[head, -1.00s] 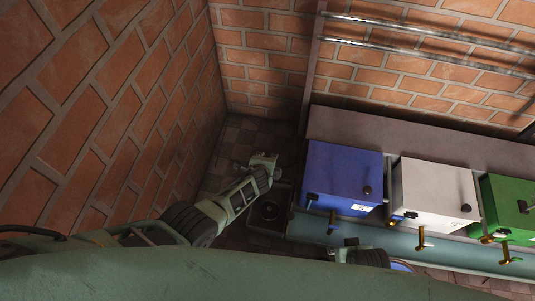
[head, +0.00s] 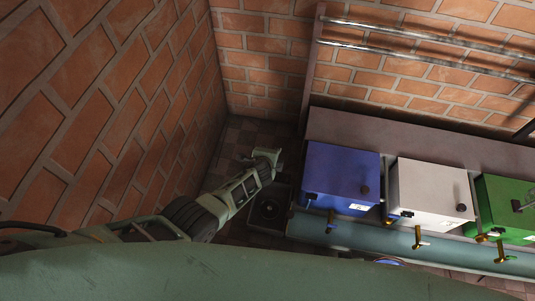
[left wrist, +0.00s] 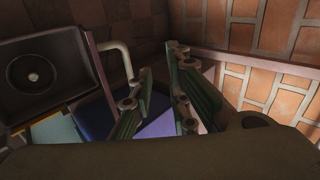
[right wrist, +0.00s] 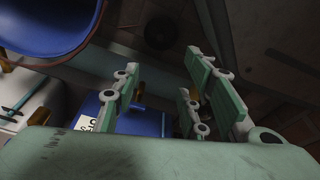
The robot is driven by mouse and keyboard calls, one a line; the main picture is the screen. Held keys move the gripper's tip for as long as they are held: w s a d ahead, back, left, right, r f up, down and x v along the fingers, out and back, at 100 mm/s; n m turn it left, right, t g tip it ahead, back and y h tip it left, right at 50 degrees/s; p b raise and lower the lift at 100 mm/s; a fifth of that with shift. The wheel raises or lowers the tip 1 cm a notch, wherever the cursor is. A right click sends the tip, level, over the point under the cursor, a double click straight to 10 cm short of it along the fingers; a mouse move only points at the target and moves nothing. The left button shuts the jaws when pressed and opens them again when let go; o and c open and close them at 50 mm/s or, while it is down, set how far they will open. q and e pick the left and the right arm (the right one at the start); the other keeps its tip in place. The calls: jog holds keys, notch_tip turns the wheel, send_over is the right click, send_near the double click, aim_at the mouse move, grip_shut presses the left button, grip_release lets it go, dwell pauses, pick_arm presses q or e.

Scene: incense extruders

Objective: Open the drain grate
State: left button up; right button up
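The floor drain, a dark square with a round centre (head: 268,207), lies in the corner beside the blue box. In the left wrist view a dark square recess with a round light-centred fitting (left wrist: 33,75), seemingly the same drain, sits at upper left. I cannot tell whether its grate is raised or flat. My left gripper (head: 272,156) is just above and beyond the drain in the head view. In its wrist view its fingers (left wrist: 160,62) are apart and empty, to the right of the drain. My right gripper (right wrist: 162,65) is open and empty, hidden in the head view.
Blue (head: 340,175), white (head: 430,192) and green (head: 505,208) boxes with brass spouts stand along the right wall. A grey bent pipe (left wrist: 118,52) lies between drain and left fingers. A blue round container (right wrist: 45,25) is near my right gripper. Brick walls close the left corner.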

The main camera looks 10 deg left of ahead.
pick_arm(q)
jog(key=shift+s+a+r+p, duration=0.2)
jog(key=shift+s+a+p, duration=0.2)
jog(key=shift+s+p, duration=0.3)
pick_arm(e)
jog(key=s+f, duration=0.5)
jog(key=shift+d+g, duration=0.3)
jog(key=shift+d, duration=0.1)
pick_arm(q)
jog(key=shift+w, duration=0.1)
pick_arm(e)
jog(key=shift+w+r, duration=0.1)
jog(key=shift+r, duration=0.05)
pick_arm(q)
jog(key=shift+r, duration=0.1)
jog(key=v, duration=0.7)
jog(key=shift+s+r, duration=0.25)
jog(key=shift+r, duration=0.15)
dwell(0.4)
